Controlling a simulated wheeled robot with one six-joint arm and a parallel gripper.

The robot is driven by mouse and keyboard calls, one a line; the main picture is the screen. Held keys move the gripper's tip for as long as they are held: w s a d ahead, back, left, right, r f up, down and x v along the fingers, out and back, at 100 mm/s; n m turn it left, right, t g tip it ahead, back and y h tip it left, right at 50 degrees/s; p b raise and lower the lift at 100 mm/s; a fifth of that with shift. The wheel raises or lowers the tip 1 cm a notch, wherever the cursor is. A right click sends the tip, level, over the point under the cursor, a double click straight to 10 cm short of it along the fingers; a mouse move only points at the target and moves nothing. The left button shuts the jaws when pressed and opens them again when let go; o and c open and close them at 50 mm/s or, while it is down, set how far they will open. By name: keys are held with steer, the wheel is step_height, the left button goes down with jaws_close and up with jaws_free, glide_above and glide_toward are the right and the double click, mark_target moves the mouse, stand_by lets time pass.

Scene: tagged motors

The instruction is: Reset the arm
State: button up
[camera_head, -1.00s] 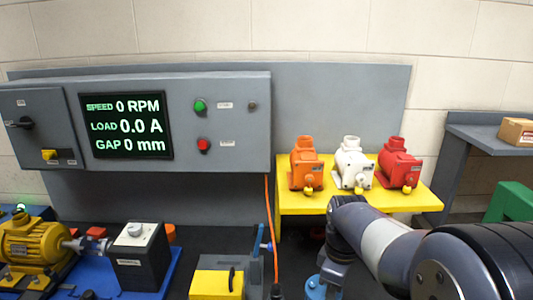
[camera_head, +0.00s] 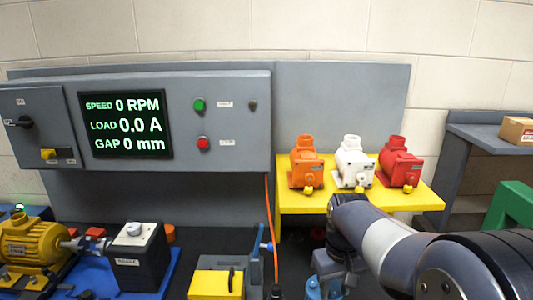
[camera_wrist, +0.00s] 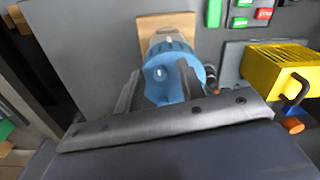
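My arm (camera_head: 395,245) reaches in from the lower right in the head view, with its wrist end low near the bottom edge. In the wrist view my gripper (camera_wrist: 158,80) has its two dark fingers spread apart, over a rounded blue motor-like thing (camera_wrist: 165,88). The blue thing stands in front of a tan wooden block (camera_wrist: 165,24). I cannot tell whether the fingers touch it. Parts of the blue thing also show at the bottom of the head view (camera_head: 312,290).
An orange (camera_head: 306,165), a white (camera_head: 354,166) and a red (camera_head: 399,165) motor stand on a yellow shelf (camera_head: 300,203). A yellow box (camera_head: 215,284) and an orange cable (camera_head: 270,225) are close on the left. A grey control panel (camera_head: 230,150) is behind.

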steer(key=shift+m+b, duration=0.35)
steer(key=shift+m, duration=1.95)
steer(key=shift+r, duration=0.1)
